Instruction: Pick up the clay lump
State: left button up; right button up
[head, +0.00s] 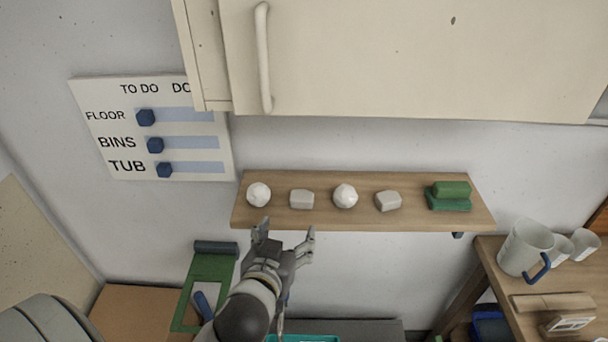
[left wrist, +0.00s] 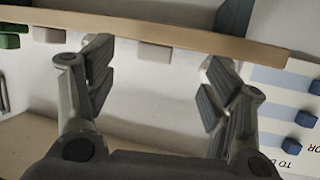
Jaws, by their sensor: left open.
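Two rounded white lumps, a left one (head: 258,194) and a middle one (head: 345,195), sit on the wooden shelf (head: 420,219) in the head view. Two pale grey blocks, one between the lumps (head: 302,199) and one further right (head: 388,201), sit there too. I cannot tell for sure which is the clay lump. My left gripper (head: 285,236) is open and empty at the shelf's front edge, below the left lump and block in the picture. In the left wrist view, a pale block (left wrist: 153,52) shows at the shelf edge between the open fingers (left wrist: 158,82). My right gripper is not in view.
Green blocks (head: 449,194) lie at the shelf's right end. A cream cabinet (head: 400,60) hangs above the shelf. A chore board (head: 110,160) is on the wall at left. A bench with a white mug (head: 522,247) stands at right.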

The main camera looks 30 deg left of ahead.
aim_at(301, 196)
pick_arm(q)
jog(key=w+b, duration=0.1)
jog(key=a+r+b, duration=0.1)
jog(key=b, duration=0.1)
jog(key=shift+w+r+b, duration=0.3)
jog(key=shift+w, duration=0.1)
jog(key=b+x, duration=0.1)
jog(key=x, duration=0.2)
jog(key=shift+d+r, duration=0.1)
jog(key=shift+r, duration=0.1)
jog(key=shift+w, duration=0.25)
jog(key=shift+w+r+p, duration=0.25)
jog(key=shift+w+p, duration=0.2)
jog(key=shift+p, duration=0.1)
jog(key=p+x, duration=0.1)
jog(key=x, duration=0.1)
jog(key=p+x, duration=0.1)
jog(key=x, duration=0.1)
jog(key=shift+w+d+r, duration=0.1)
jog(key=shift+w+r, duration=0.1)
jog(key=shift+w+f, duration=0.15)
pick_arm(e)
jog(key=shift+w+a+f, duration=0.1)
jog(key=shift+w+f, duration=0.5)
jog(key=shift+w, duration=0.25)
pick_arm(q)
jog(key=shift+c, duration=0.4)
